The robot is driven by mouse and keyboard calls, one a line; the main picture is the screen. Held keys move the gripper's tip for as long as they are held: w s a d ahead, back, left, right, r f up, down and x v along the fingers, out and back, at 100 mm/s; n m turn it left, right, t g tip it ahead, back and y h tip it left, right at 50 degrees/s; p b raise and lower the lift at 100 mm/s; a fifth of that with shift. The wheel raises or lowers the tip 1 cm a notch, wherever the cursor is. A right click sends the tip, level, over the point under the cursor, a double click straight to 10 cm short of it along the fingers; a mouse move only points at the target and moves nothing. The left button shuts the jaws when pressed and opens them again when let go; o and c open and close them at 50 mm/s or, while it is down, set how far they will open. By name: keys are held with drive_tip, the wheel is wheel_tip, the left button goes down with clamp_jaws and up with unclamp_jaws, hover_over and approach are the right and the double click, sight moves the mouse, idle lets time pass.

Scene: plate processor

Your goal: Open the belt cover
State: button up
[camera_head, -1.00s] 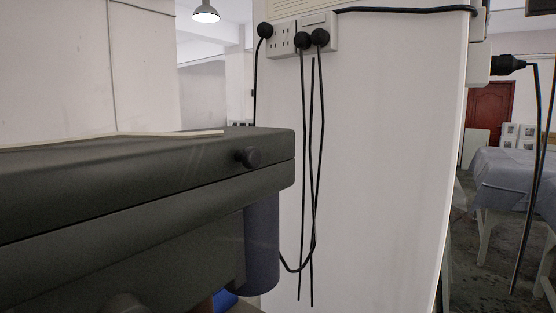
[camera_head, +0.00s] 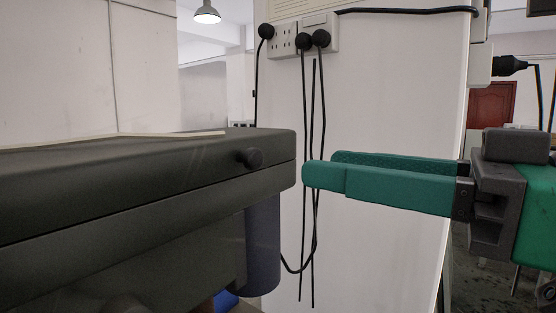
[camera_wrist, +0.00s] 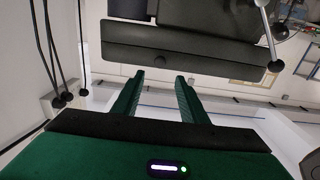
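The belt cover (camera_head: 130,185) is a long dark grey lid, shut flat, on the left of the head view. A round black knob (camera_head: 250,158) sits on its side near the right end. In the wrist view a dark grey panel of the machine (camera_wrist: 180,45) lies ahead of the fingertips; I cannot tell whether it is the cover. My gripper (camera_head: 318,165) enters from the right with two green fingers level with the knob. In the wrist view my gripper (camera_wrist: 160,76) is open, with nothing between its fingers.
A white wall panel (camera_head: 390,90) stands behind, with a socket strip (camera_head: 283,40) and hanging black cables (camera_head: 313,120). A metal rod with a black ball (camera_wrist: 275,66) shows at the right of the wrist view. A grey cylinder (camera_head: 262,245) is below the cover's end.

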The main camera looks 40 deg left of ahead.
sight(259, 157)
drive_tip(key=a, duration=1)
drive_tip(key=shift+s+a, duration=0.1)
clamp_jaws()
